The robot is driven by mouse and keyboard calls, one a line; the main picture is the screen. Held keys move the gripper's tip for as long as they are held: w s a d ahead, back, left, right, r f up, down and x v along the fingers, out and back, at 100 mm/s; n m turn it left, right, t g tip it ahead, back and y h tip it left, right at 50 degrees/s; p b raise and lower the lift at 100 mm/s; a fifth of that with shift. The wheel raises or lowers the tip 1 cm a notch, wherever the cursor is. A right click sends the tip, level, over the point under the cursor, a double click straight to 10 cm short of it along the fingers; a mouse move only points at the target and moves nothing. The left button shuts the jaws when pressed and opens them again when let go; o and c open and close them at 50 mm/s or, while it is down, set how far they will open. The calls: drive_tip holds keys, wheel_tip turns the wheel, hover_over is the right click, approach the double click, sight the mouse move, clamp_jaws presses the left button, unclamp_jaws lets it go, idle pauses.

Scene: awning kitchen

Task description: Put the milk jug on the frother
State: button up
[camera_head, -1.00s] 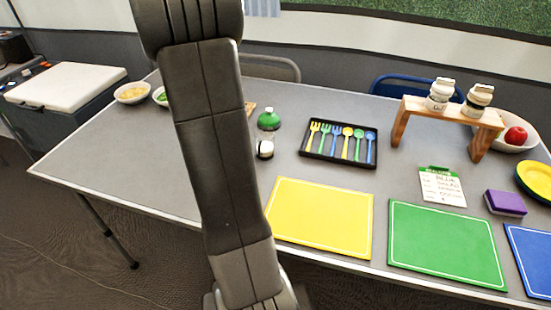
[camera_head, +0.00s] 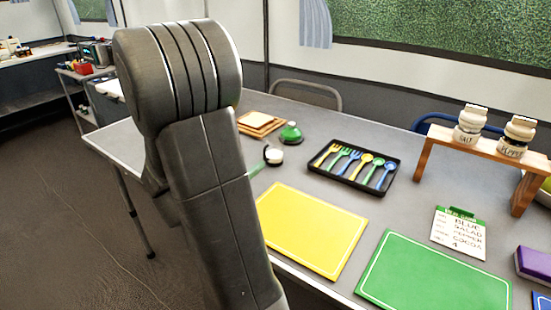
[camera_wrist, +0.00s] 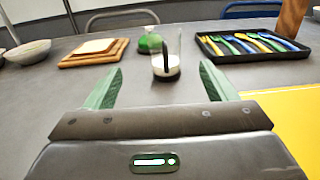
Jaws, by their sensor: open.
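A clear jug with white milk and a dark handle (camera_wrist: 166,72) stands upright on the table; in the head view it is small (camera_head: 273,156), left of the cutlery tray. In the wrist view my gripper (camera_wrist: 161,66) is open and empty, its two green fingers spread to either side of the jug's line. The jug looks to be just beyond the fingertips; I cannot tell the exact gap. I cannot make out a frother for sure in either view.
A green-domed thing (camera_head: 291,134) and wooden boards (camera_head: 262,123) are close behind the jug. The black cutlery tray (camera_head: 346,183) is to its right. A yellow mat (camera_head: 311,228) and a green mat (camera_head: 433,278) lie nearer. A wooden stand (camera_head: 490,150) holds two shakers.

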sight(268, 144)
drive_tip(key=x, duration=0.7)
drive_tip(key=shift+w+d, duration=0.15)
drive_tip(key=shift+w, duration=0.1)
drive_tip(key=x, duration=0.4)
drive_tip(key=shift+d+r, duration=0.25)
drive_tip(key=shift+d, duration=0.3)
drive_tip(key=shift+w+d, duration=0.2)
drive_tip(key=shift+w, duration=0.15)
drive_tip(key=c, duration=1.3)
drive_tip(key=shift+r, duration=0.15)
